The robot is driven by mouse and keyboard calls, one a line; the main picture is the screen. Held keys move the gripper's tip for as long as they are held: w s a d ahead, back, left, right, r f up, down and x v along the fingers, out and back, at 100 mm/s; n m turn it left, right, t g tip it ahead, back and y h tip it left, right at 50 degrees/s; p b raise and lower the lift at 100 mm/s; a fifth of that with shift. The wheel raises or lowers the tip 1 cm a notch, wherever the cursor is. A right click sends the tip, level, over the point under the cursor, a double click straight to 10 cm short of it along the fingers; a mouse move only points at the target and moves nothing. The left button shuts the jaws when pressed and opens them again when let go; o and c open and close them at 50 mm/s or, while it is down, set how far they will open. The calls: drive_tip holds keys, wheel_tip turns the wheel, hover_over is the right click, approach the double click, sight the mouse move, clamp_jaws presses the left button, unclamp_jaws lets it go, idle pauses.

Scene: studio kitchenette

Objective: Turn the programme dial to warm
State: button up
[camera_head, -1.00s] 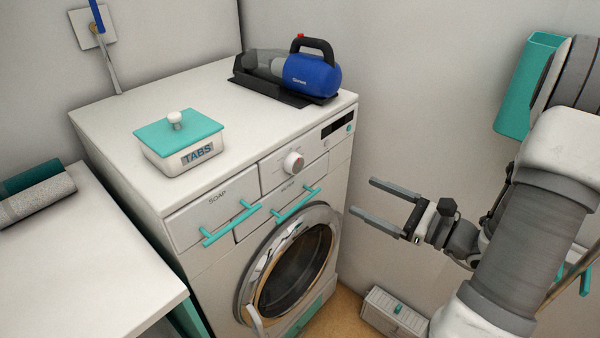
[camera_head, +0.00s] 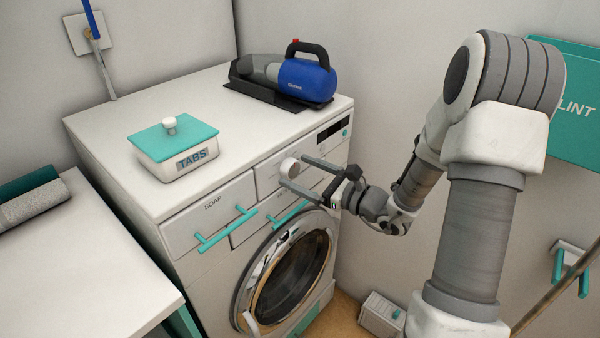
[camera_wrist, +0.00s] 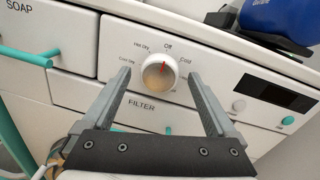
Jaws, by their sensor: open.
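The programme dial (camera_wrist: 158,72) is a round white knob with a red pointer on the washing machine's front panel. In the wrist view the pointer is near the "Off" mark, with "Cold" to its right and "Hot dry" and "Cool dry" to its left; I see no mark reading "warm". The dial also shows in the head view (camera_head: 289,167). My gripper (camera_head: 293,172) is open in front of the panel. In the wrist view its fingers (camera_wrist: 160,80) appear on either side of the dial, apart from it.
The washing machine (camera_head: 105,120) has teal handles on the soap drawer (camera_head: 226,228) and the filter drawer below the dial. A tabs box (camera_head: 178,158) and a blue handheld vacuum (camera_head: 305,80) stand on top. A dark display (camera_wrist: 273,92) and buttons are right of the dial.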

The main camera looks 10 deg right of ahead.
drive_tip(key=shift+w+a, duration=0.15)
drive_tip(key=c, duration=1.4)
drive_tip(key=shift+o, duration=0.2)
